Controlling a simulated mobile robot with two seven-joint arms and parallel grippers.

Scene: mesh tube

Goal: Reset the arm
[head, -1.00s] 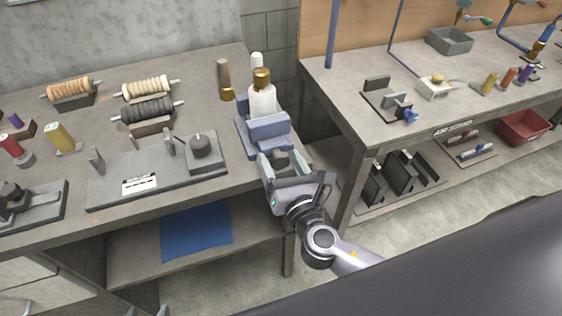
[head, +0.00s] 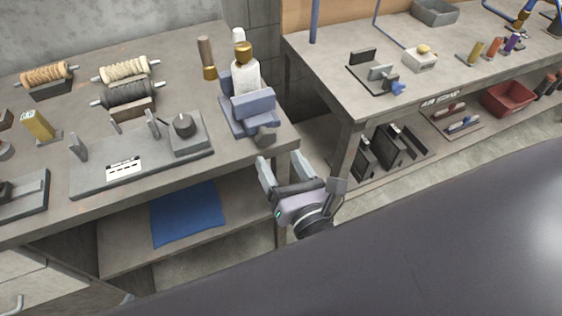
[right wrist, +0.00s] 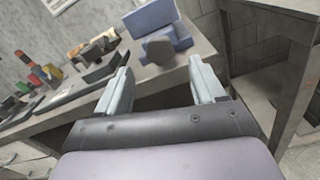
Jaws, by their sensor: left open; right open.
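My right gripper (head: 284,172) is open and empty in the head view. It is just off the front right corner of the left workbench (head: 190,80), apart from the blue-grey holder (head: 252,108) that stands on that corner. A white tube-like piece with a gold cap (head: 245,75) stands upright in the holder. In the right wrist view the two fingers (right wrist: 160,92) are spread with nothing between them, and the holder (right wrist: 160,30) is beyond them on the bench edge. My left gripper is not in the head view.
A grey fixture plate (head: 140,158) and wound spools (head: 128,92) are on the left bench. A blue mat (head: 187,213) lies on its lower shelf. The right workbench (head: 400,95) carries small tools, with a red bin (head: 508,100) on its shelf. A gap separates the benches.

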